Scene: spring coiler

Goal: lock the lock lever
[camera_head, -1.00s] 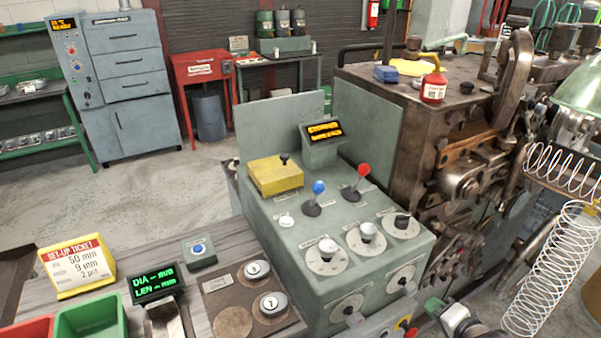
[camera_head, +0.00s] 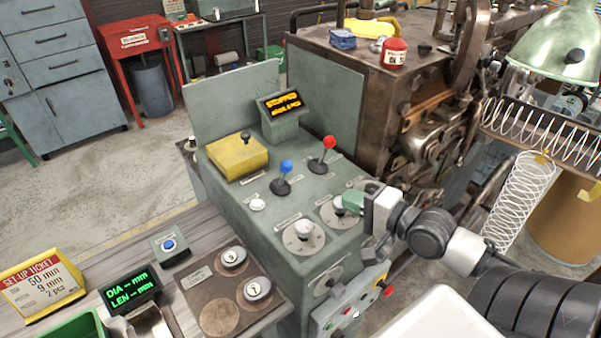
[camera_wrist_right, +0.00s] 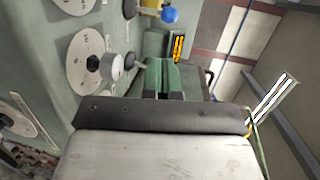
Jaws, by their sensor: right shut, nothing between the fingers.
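My right gripper (camera_head: 354,202) has green fingertips and is shut and empty. In the head view it is over the right part of the green console top, beside a white-knobbed dial (camera_head: 339,205), partly covering the dials behind. In the wrist view the shut green fingers (camera_wrist_right: 165,78) point toward the console, close to a grey-white knob (camera_wrist_right: 111,67) on a round dial; contact cannot be told. A small handle (camera_head: 335,288) is on the console's front face. Levers with a blue ball (camera_head: 286,166) and a red ball (camera_head: 329,142) stand upright. I cannot tell which handle is the lock lever. My left gripper is out of view.
The display (camera_head: 280,105) reads STOPPED on its top line. A yellow box (camera_head: 237,157) sits on the console's left. The brown machine (camera_head: 390,110) stands behind, and a wire spring (camera_head: 518,200) hangs at right. A bench with weights (camera_head: 257,288) adjoins in front.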

